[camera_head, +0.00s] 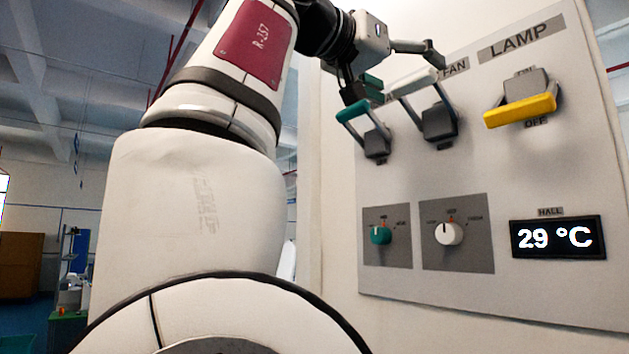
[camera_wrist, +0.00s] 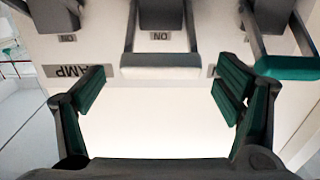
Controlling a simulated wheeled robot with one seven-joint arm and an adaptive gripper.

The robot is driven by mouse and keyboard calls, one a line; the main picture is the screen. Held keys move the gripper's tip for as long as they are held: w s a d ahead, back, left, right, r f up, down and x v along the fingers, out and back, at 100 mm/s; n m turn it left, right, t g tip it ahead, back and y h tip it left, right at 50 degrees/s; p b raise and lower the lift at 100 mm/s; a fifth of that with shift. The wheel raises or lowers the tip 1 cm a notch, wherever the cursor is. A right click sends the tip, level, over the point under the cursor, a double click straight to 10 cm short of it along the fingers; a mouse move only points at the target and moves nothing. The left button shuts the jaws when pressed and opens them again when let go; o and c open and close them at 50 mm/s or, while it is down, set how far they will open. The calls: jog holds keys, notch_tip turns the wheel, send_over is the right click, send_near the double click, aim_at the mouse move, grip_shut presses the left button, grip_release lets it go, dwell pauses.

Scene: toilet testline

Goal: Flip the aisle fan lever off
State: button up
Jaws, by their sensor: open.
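The wall panel has a white-handled lever (camera_head: 413,82) under a label (camera_head: 453,67) whose visible part reads FAN. A teal-handled lever (camera_head: 352,110) is to its left; its label is mostly hidden by my gripper. Both handles are raised. I cannot read which label says aisle. My gripper (camera_head: 403,73) is open in front of the upper panel, by the white handle. In the wrist view, the white handle (camera_wrist: 165,66) lies just beyond and between the fingers of my gripper (camera_wrist: 162,88), with an ON label behind it. No contact is visible.
A yellow lamp lever (camera_head: 520,110) is down at the right. A teal knob (camera_head: 381,235), a white knob (camera_head: 448,233) and a 29 °C display (camera_head: 555,238) are lower on the panel. In the wrist view, the teal handle (camera_wrist: 288,68) is close beside the right finger.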

jog(key=shift+x, duration=1.4)
jog(key=c, duration=1.7)
jog(key=shift+w+a+f, duration=0.1)
jog(key=shift+f, duration=0.05)
